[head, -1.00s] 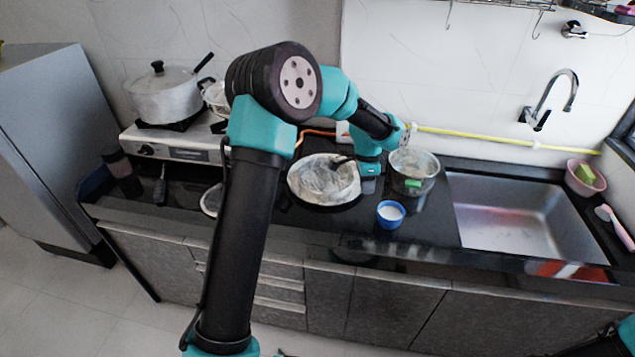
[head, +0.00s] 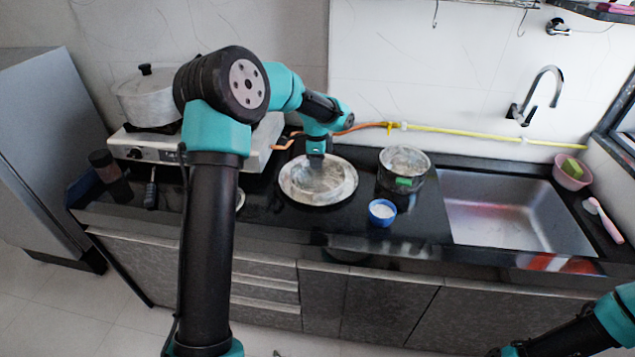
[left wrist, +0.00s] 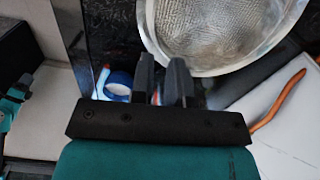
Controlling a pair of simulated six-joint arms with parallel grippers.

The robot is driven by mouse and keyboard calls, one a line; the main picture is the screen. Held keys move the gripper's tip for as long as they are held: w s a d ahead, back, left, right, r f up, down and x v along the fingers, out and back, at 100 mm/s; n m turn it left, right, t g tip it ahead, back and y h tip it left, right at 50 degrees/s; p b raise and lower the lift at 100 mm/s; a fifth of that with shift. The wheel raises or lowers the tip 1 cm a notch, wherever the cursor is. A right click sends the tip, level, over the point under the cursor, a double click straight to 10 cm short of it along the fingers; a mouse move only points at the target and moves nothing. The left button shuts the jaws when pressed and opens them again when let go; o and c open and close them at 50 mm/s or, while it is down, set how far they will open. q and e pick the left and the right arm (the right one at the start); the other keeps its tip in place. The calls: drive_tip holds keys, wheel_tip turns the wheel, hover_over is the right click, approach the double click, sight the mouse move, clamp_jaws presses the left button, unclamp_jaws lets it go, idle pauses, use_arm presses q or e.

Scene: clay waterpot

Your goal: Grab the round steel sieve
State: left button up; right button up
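The round steel sieve (head: 318,184) lies on the dark counter in the head view, a wide shallow round shape with a pale metal rim. In the left wrist view its mesh bowl and bright rim (left wrist: 218,38) fill the top, just beyond the fingers. My left gripper (head: 316,152) is at the sieve's back edge in the head view. In the left wrist view its two fingers (left wrist: 163,62) stand a narrow gap apart by the rim; I cannot tell whether they touch it. My right arm shows at the lower right of the head view, its gripper out of view.
A metal pot (head: 403,168) with a green patch stands right of the sieve. A small blue cup (head: 382,212) with white contents is in front of it. The sink (head: 510,215) is further right. The stove (head: 150,148) and lidded pot (head: 146,98) are at the left.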

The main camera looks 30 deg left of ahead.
sight(316, 193)
use_arm(q)
wheel_tip(316, 193, down, 9)
drive_tip(key=shift+r, duration=0.2)
idle(0.3)
drive_tip(key=shift+s+f, duration=0.2)
drive_tip(key=shift+f, duration=2.4)
clamp_jaws()
